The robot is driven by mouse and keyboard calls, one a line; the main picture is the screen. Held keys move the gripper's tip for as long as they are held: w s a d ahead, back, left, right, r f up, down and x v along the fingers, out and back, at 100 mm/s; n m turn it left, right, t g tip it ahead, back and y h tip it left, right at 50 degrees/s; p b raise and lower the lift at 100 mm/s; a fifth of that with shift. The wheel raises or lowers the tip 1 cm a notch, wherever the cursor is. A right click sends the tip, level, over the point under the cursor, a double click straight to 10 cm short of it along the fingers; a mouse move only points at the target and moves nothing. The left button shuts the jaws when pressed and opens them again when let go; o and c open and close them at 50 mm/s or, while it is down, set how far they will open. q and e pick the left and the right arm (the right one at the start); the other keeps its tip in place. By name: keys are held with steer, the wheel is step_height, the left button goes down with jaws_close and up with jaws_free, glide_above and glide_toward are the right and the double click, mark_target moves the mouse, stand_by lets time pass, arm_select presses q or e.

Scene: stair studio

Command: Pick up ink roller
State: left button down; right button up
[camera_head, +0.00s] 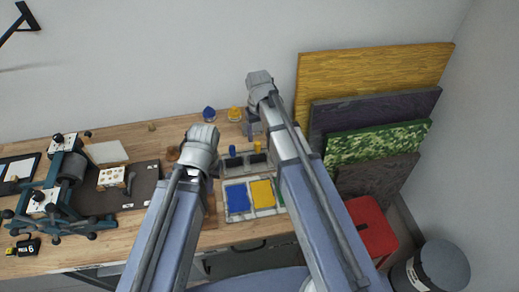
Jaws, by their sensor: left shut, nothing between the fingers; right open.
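I cannot pick out the ink roller with certainty. Two small upright pieces stand in the grey rack at the back of the bench, one with a blue top (232,150) and one with a yellow top (257,147); they are too small to identify. Blue ink (238,200) and yellow ink (262,194) lie side by side in a pale tray in front of the rack. My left arm ends over the bench left of the tray; my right arm crosses the tray's right side. The fingers of both grippers are hidden from this view, and I see nothing held.
A blue pot (209,114) and a yellow pot (234,114) stand behind the rack. A roller press (68,168) and a dark board (142,186) fill the left. Coloured panels (375,75) lean at right, by a red stool (372,226) and a grey bin (438,268).

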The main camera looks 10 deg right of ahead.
mark_target(257, 143)
step_height(257, 143, down, 2)
steer(key=shift+f+b, duration=0.25)
steer(key=shift+b, duration=0.65)
steer(key=shift+r, duration=0.1)
steer(key=f+b, duration=0.3)
steer(key=w+f+b, duration=0.1)
steer(key=f+b, duration=0.1)
steer(key=shift+a+f, duration=0.15)
steer(key=shift+a, duration=0.05)
jaws_close()
